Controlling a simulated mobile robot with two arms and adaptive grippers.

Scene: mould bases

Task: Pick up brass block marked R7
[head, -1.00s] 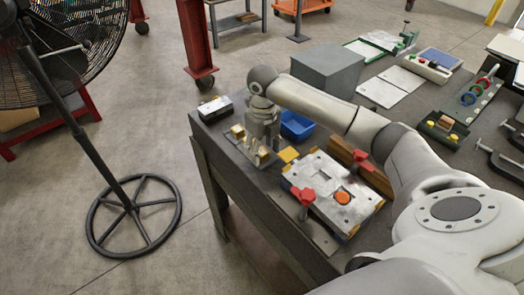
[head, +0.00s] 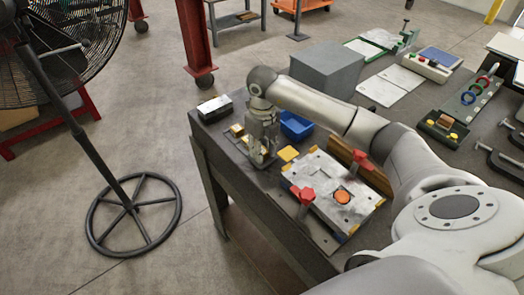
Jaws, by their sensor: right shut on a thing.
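My right gripper (head: 262,160) points down at the left end of the workbench, beside the mould plate. It is shut on a small brass block that its fingers mostly hide; I cannot read any R7 mark on it. Another small brass piece (head: 237,130) sits just behind and left of the gripper. A yellow block (head: 288,154) lies to the right of the gripper, near the plate's corner. My left gripper is not in view.
The silver mould plate (head: 325,180) with red clamps (head: 304,195) stands right of the gripper. A blue bin (head: 296,126) and a grey box (head: 327,66) are behind. A black-and-white block (head: 214,108) sits at the back left corner. The bench's left edge is close.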

